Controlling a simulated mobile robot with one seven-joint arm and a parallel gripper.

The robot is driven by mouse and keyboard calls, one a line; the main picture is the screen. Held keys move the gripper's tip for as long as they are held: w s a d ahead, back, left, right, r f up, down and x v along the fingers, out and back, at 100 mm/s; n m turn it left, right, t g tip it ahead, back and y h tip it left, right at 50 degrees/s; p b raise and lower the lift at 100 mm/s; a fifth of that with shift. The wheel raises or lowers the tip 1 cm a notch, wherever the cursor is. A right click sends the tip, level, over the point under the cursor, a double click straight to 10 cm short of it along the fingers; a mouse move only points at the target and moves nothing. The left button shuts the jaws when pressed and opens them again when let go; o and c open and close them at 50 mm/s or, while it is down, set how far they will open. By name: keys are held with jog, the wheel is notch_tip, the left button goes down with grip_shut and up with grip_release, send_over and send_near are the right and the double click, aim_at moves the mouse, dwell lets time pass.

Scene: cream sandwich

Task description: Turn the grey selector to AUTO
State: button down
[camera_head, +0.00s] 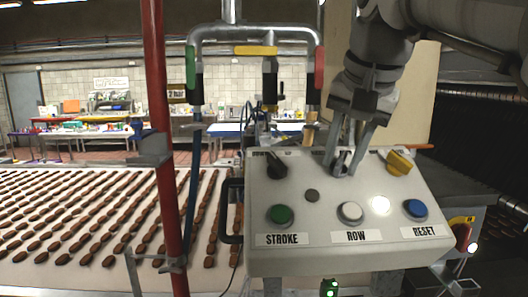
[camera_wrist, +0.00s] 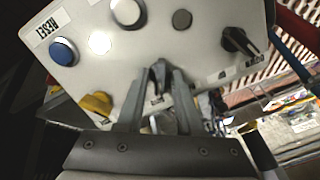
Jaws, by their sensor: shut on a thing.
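The sloping control panel (camera_head: 300,220) stands at the right of the head view. My gripper (camera_head: 345,165) reaches down from above to the middle of its upper row. Its fingers are shut on the grey selector (camera_head: 344,160), which sits between a black selector (camera_head: 277,165) and a yellow selector (camera_head: 399,163). In the wrist view my gripper (camera_wrist: 158,80) closes around the small dark grey selector (camera_wrist: 158,68). The fingers hide much of the selector and its position labels, so I cannot read where it points.
A green STROKE button (camera_head: 281,214), a white ROW button (camera_head: 350,212) and a blue RESET button (camera_head: 415,208) line the panel's lower row. A lit white lamp (camera_head: 380,204) glows between ROW and RESET. A red post (camera_head: 160,120) and a conveyor of brown pieces (camera_head: 70,215) lie left.

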jog(key=c, duration=0.9)
grip_release()
jog(key=p+v, duration=0.3)
jog(key=v, duration=1.4)
jog(key=shift+r, duration=0.25)
jog(key=shift+s, duration=0.1)
